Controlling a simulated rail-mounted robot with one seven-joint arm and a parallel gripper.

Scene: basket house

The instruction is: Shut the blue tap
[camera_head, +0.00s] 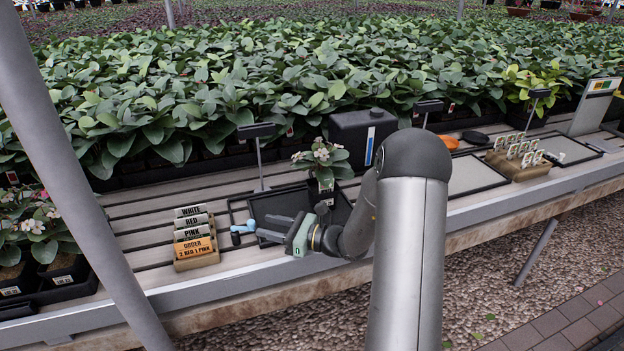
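The small light-blue tap (243,228) is low at the front of the slatted bench, left of centre, beside a dark tray. Its fine shape and exact handle angle are too small to tell. My gripper (262,226) is just to the right of the tap, with its two dark fingers pointing left towards it. The fingers are spread with a gap between them, and nothing shows in the gap. The fingertips look slightly apart from the tap.
A sign holder (195,243) with labelled cards stands left of the tap. A dark tray (280,203) and a flowering potted plant (323,160) are behind my gripper. A black tank (350,135) stands further back. A grey post (75,185) crosses the left side.

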